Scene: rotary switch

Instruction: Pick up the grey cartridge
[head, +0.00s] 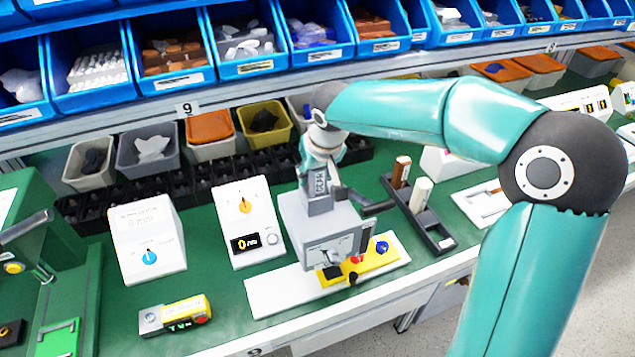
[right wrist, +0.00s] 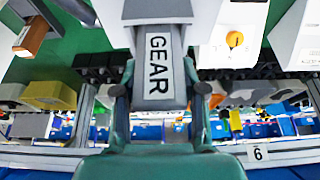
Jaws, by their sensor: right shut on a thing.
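The grey cartridge (head: 318,190) has a narrow upright part labelled "GEAR" and seems to join a wider grey body (head: 325,237) below. In the right wrist view, the cartridge's labelled face (right wrist: 158,62) fills the middle. My right gripper (head: 322,150) comes down from above and is shut on the narrow part. In the right wrist view, its two fingers (right wrist: 160,100) press on either side of the label. I cannot tell whether the grey body touches what is beneath it. My left gripper is not in view.
A white plate (head: 275,291) with a yellow fixture (head: 375,262) lies under and beside the grey body. White dial boxes (head: 248,222) stand to the left. A dark rack (head: 430,232) with brown and white handles is to the right. Blue bins (head: 270,40) line the back.

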